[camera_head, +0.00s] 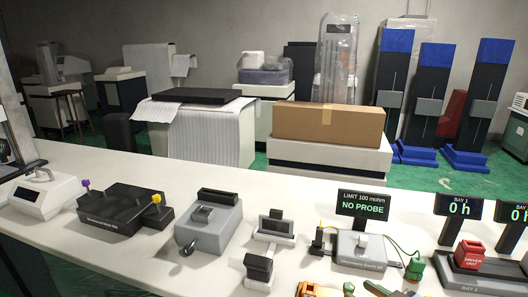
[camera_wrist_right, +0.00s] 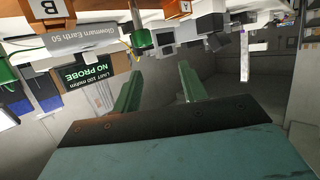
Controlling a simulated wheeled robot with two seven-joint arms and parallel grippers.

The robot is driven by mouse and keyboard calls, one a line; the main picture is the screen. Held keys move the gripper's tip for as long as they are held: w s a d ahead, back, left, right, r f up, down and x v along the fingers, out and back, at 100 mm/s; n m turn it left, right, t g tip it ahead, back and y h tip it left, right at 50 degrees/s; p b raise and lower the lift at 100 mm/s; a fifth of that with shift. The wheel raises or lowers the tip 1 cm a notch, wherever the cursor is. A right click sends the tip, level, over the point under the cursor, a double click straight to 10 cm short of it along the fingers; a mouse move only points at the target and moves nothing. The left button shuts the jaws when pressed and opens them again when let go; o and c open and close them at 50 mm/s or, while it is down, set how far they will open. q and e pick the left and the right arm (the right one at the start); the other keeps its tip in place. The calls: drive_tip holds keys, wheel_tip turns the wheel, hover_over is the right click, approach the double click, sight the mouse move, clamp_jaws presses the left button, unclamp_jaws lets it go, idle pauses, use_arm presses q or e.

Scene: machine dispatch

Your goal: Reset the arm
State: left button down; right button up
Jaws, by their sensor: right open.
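My right gripper (camera_wrist_right: 158,70) shows in the right wrist view, with its two green fingers spread apart and nothing between them. The picture there is upside down, and the bench devices hang along its top. The fingers appear clear of them. My left gripper is in neither view. In the head view no gripper can be made out for certain.
A white bench (camera_head: 130,170) carries several devices. These include a black unit with purple and yellow knobs (camera_head: 125,208), a grey box (camera_head: 209,222), a "NO PROBE" display (camera_head: 362,204) and a red block (camera_head: 470,254). A cardboard box (camera_head: 329,124) stands behind.

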drive_tip(key=s+f, duration=0.1)
drive_tip(key=s+a+h, duration=0.1)
drive_tip(key=s, duration=0.1)
drive_tip(key=shift+f+g, duration=0.4)
drive_tip(key=s+d+f+m+g+h, duration=0.1)
drive_tip(key=s+f+m+g+h, duration=0.2)
drive_tip(key=s, duration=0.6)
drive_tip(key=s+d+f+m+g+h, duration=0.1)
drive_tip(key=s+f+g+h, duration=0.3)
drive_tip(key=s, duration=0.6)
wheel_tip(320, 180, down, 25)
drive_tip(key=s+g+y, duration=0.1)
drive_tip(key=s+g, duration=0.1)
drive_tip(key=g, duration=0.1)
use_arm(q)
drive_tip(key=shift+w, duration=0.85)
use_arm(e)
drive_tip(key=s+d+f, duration=0.2)
drive_tip(key=s+f, duration=0.6)
drive_tip(key=s+d+f+g, duration=0.1)
drive_tip(key=s+d+f, duration=0.1)
drive_tip(key=s+f, duration=0.5)
drive_tip(key=shift+s+d+f+n, duration=0.35)
drive_tip(key=shift+f+n, duration=0.05)
drive_tip(key=shift+f, duration=0.1)
